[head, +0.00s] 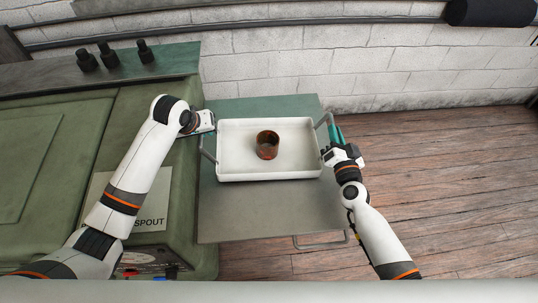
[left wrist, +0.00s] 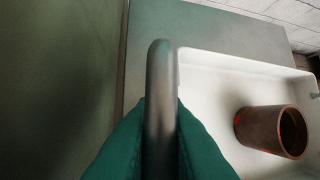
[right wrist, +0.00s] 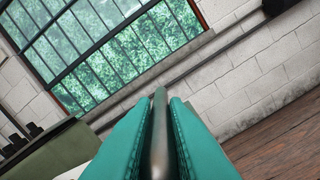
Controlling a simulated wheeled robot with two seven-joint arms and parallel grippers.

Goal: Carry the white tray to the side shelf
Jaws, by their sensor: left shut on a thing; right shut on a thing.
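The white tray (head: 232,165) is over the grey side shelf (head: 265,220) in the head view; I cannot tell whether it touches the shelf. A rusty brown ring-shaped part (head: 267,145) stands inside the tray, near its middle. It also shows in the left wrist view (left wrist: 262,130). My left gripper (head: 205,133) is shut on the tray's left metal handle (left wrist: 161,85). My right gripper (head: 330,143) is shut on the tray's right handle, which shows between the teal fingers in the right wrist view (right wrist: 159,130).
A green machine (head: 50,150) with black knobs (head: 110,55) stands directly left of the shelf. A white block wall (head: 300,70) is behind. Wooden floor (head: 450,170) lies open to the right. A metal rail (head: 322,243) sticks out at the shelf's front.

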